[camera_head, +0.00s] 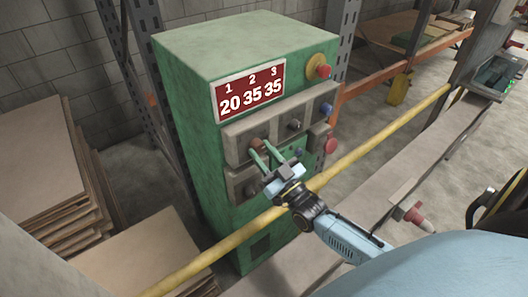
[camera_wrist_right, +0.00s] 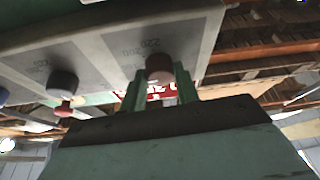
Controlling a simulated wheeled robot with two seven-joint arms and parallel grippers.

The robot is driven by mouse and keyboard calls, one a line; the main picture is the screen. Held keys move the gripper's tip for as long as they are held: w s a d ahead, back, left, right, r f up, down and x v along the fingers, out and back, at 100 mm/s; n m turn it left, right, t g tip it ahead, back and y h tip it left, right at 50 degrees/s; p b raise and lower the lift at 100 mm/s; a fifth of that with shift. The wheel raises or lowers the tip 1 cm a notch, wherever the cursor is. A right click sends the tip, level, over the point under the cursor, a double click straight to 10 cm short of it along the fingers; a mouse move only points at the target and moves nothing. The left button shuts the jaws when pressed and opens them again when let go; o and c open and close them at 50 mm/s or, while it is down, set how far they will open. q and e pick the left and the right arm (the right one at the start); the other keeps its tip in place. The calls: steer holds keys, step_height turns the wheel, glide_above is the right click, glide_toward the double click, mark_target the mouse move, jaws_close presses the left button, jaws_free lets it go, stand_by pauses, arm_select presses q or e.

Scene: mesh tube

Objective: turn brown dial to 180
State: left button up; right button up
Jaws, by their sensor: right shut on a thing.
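The brown dial (camera_head: 256,143) is at the upper left of the grey panel on the green control cabinet (camera_head: 205,140). In the right wrist view the brown dial (camera_wrist_right: 158,66) sits between the tips of my green fingers. My right gripper (camera_head: 260,150) is shut on it, and the fingers hide part of it in the head view. The red display (camera_head: 251,92) reads 20 under 1, 35 under 2 and 35 under 3. The dial's exact angle cannot be read. My left gripper is not in view.
A dark dial (camera_head: 294,124) and a blue dial (camera_head: 325,109) are right of the brown one. A red button (camera_head: 331,145) is at the panel's right. A yellow rail (camera_head: 375,147) crosses in front of the cabinet, under my right arm. Stacked boards (camera_head: 45,165) stand at left.

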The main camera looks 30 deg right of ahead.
steer(key=shift+m+h, duration=0.6)
steer(key=shift+m, duration=0.3)
steer(key=o, duration=1)
steer(key=shift+s+f, duration=0.1)
steer(key=b+v, duration=0.1)
steer(key=v, duration=1.2)
steer(key=shift+f+b, duration=0.1)
steer(key=shift+b, duration=0.25)
